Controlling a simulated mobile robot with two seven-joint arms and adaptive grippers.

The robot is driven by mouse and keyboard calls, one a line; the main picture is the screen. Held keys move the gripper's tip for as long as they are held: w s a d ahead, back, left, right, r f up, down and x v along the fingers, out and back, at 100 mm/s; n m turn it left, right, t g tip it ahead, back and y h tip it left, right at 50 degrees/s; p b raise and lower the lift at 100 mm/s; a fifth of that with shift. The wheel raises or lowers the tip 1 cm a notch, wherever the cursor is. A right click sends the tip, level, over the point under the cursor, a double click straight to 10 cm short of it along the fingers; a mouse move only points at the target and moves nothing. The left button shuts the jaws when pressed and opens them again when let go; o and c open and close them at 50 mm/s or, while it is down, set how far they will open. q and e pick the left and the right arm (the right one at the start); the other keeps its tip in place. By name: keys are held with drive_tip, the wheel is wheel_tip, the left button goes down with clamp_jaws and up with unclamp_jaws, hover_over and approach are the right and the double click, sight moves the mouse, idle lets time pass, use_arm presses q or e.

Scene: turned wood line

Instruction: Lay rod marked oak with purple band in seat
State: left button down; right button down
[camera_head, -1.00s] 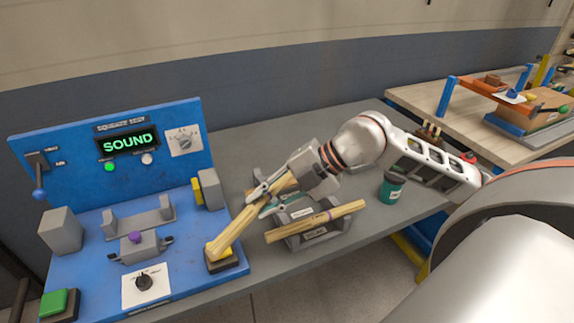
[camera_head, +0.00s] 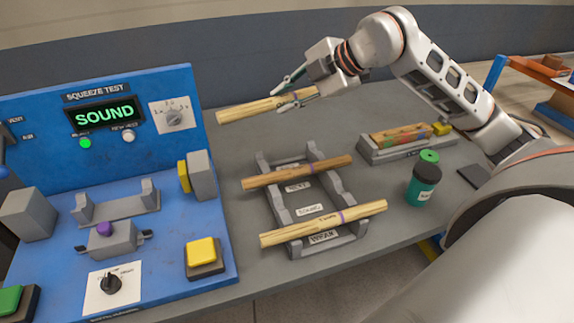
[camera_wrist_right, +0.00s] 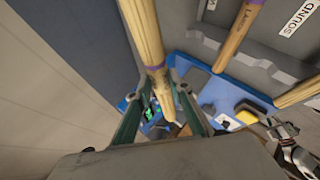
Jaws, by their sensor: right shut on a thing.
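My right gripper (camera_head: 287,93) is shut on a pale rod (camera_head: 245,110) and holds it raised behind the rack. In the right wrist view the held rod (camera_wrist_right: 142,28) shows a purple band between the fingers; I cannot read its mark. A browner rod with a purple band (camera_head: 275,178) lies across the rack (camera_head: 275,207) near the NEXT label. Another pale rod with a purple band (camera_head: 290,233) lies at the WEAK label. The grey two-post seat (camera_head: 117,206) on the blue squeeze tester (camera_head: 165,250) is empty.
The tester display (camera_head: 104,113) reads SOUND with a green lamp lit. A yellow button (camera_head: 201,252) stands at the tester's right front. Right of the rack are a green jar (camera_head: 423,186) and a grey holder (camera_head: 385,153) with coloured sticks. The SOUND place on the rack is bare.

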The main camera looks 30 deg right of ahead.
drive_tip(key=d, duration=0.1)
drive_tip(key=w+d+r+m+h+b, duration=0.1)
drive_tip(key=w+d+m, duration=0.1)
drive_tip(key=shift+w+d+r+t+h+b, duration=0.1)
drive_tip(key=shift+r+t+h+b, duration=0.2)
drive_tip(key=shift+d+f+b, duration=0.1)
drive_tip(key=shift+f+b, duration=1.05)
drive_tip(key=shift+f, duration=8.7)
drive_tip(key=c, duration=2.1)
unclamp_jaws()
drive_tip(key=shift+f, duration=0.15)
